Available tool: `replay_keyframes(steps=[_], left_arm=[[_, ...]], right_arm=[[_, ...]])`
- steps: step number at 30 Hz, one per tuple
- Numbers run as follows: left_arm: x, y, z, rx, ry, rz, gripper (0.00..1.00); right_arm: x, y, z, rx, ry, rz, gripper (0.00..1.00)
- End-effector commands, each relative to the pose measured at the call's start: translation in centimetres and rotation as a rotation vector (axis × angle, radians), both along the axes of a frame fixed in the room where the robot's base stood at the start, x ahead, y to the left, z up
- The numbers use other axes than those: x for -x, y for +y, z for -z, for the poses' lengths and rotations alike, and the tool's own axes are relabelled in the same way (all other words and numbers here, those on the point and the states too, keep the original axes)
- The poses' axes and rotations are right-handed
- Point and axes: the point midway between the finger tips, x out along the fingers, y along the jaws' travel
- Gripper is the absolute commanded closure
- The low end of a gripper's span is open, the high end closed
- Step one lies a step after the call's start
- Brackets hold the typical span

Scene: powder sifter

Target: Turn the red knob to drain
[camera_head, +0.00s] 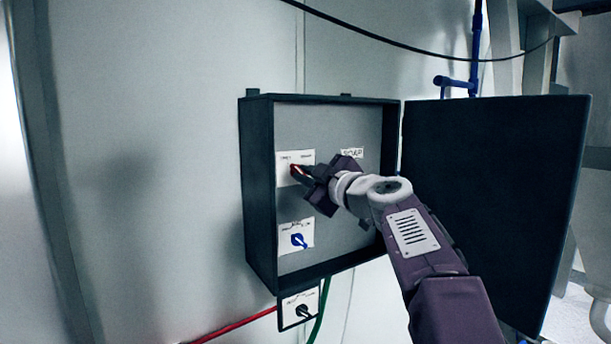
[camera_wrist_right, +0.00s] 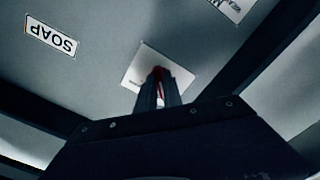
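The red knob (camera_head: 295,170) is on a white label plate (camera_head: 283,159) at the upper left of the open box's back panel. My right gripper (camera_head: 300,173) reaches it from the right, and its fingertips cover most of the knob. In the right wrist view, the red knob (camera_wrist_right: 158,73) shows at and between the fingertips of my right gripper (camera_wrist_right: 160,88). The two fingers are close together, one on each side of it. The print on the plate is too small to read. My left gripper is not in view.
The dark box (camera_head: 258,190) hangs on a pale wall, its door (camera_head: 500,200) swung open to the right. A blue knob (camera_head: 298,240) sits below the red one, and a black knob (camera_head: 302,311) is under the box. A SOAP label (camera_head: 352,153) is partly behind my arm.

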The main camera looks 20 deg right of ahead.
Motion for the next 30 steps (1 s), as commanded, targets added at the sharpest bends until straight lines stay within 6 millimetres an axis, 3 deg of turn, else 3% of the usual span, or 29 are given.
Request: replay_keyframes(steps=[11, 30], left_arm=[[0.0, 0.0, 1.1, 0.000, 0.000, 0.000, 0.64], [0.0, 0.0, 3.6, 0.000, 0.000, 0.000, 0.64]], right_arm=[[0.0, 0.0, 0.3, -0.106, 0.015, 0.000, 1.00], [0.0, 0.0, 0.2, -0.683, 0.096, 0.000, 1.00]])
